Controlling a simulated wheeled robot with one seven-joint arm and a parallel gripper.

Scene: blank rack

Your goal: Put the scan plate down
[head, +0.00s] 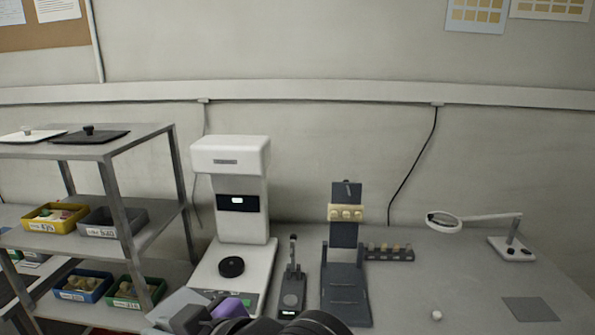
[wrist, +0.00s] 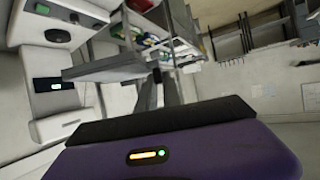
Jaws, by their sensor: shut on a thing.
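My gripper (head: 192,317) reaches in from the bottom of the head view, with its purple housing to the right of its dark jaws. It is shut on a flat pale grey plate (head: 173,303), which I take as the scan plate. The plate is held at the lower left of the white scanner. Whether it touches anything below cannot be told.
The white scanner (head: 242,190) has a black disc (head: 231,266) on its base. A grey rack (head: 112,150) at the left carries a white plate (head: 35,135), a black plate (head: 90,137) and several bins. The bench (head: 405,290) has clear room between the dark stand (head: 345,285) and the magnifier lamp (head: 444,222).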

